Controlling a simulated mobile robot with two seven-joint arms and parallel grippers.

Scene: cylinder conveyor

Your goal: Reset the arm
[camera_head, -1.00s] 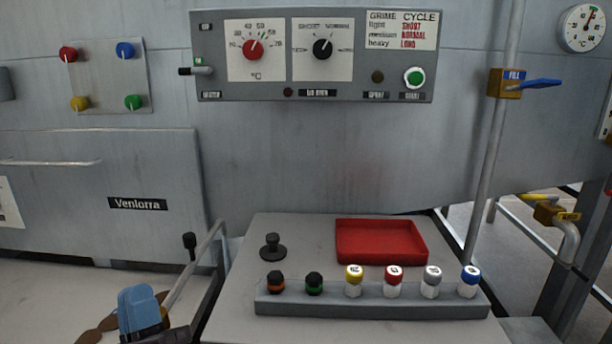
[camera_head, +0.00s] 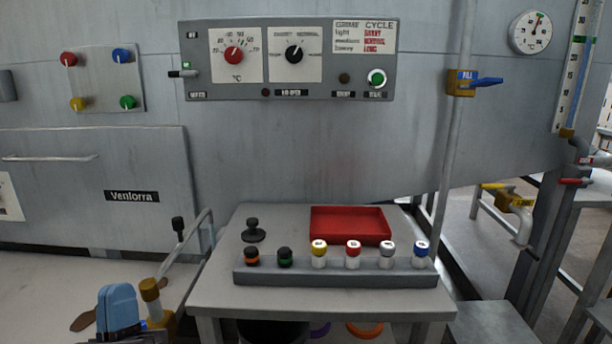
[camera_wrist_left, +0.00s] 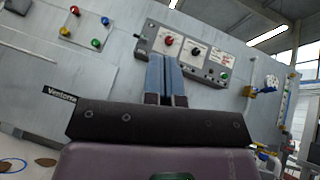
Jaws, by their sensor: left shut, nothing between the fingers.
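My left gripper (camera_head: 118,308) is at the lower left of the head view, with its blue fingers pointing up. In the left wrist view the two blue fingers (camera_wrist_left: 166,78) are together, shut and empty, with the grey machine wall beyond. The gripper is left of the small table (camera_head: 215,298) and touches nothing that I can see. My right gripper is in neither view.
The table bears a rack (camera_head: 335,275) of several capped bottles, a red tray (camera_head: 350,226) and a black knob-like piece (camera_head: 254,231). A control panel (camera_head: 290,60) is on the wall behind. A pipe with a blue-handled valve (camera_head: 462,83) stands at the right.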

